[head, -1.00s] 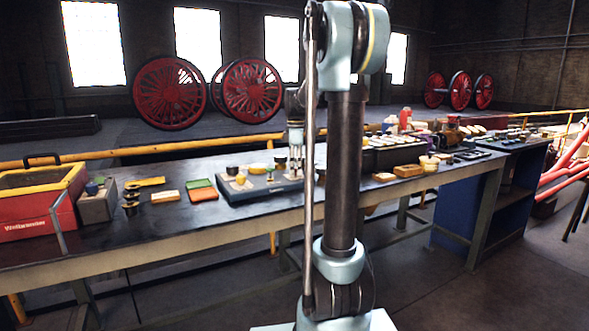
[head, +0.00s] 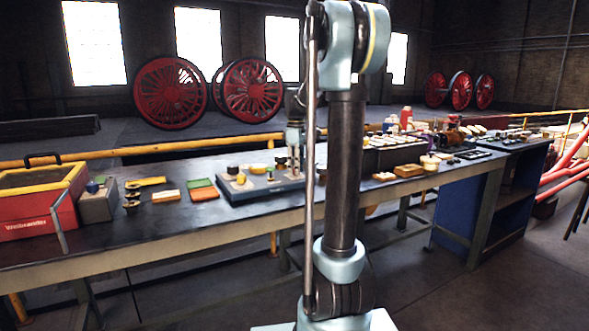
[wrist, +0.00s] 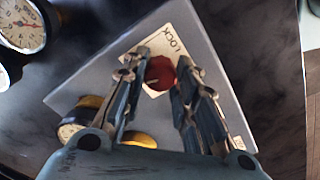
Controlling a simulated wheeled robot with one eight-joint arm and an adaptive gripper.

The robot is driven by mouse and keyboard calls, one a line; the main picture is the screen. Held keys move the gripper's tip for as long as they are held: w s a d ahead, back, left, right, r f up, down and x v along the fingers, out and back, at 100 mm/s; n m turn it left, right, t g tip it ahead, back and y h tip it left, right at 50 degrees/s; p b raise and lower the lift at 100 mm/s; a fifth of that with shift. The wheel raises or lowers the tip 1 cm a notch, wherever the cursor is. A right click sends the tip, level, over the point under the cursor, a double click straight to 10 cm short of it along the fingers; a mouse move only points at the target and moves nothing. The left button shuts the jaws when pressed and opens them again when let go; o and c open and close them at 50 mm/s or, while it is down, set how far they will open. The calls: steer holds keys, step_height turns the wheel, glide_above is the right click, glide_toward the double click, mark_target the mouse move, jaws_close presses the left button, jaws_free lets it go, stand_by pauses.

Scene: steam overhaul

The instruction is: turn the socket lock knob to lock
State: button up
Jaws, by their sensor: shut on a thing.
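The red socket lock knob (wrist: 160,76) sits on a cream plate (wrist: 185,32) marked LOCK, on a grey panel (wrist: 215,75) in the wrist view. My gripper (wrist: 161,65) is shut on the knob, one finger on each side. The fingers partly hide the plate and any other marking on it. In the head view the panel shows as a low grey-blue block (head: 232,199) on the bench, with my gripper (head: 295,170) over its right end. The knob cannot be made out there.
A round gauge (wrist: 22,22) lies at the upper left of the wrist view. On the dark bench (head: 150,240) stand a red toolbox (head: 35,215) and several small blocks left of the panel.

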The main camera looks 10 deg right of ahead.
steer(key=m, duration=0.7)
steer(key=shift+s+d, duration=0.15)
steer(key=m, duration=0.6)
steer(key=shift+f+m, duration=0.1)
steer(key=shift+m, duration=0.3)
steer(key=shift+s, duration=0.1)
steer(key=o, duration=1.1)
step_height(320, 180, up, 12)
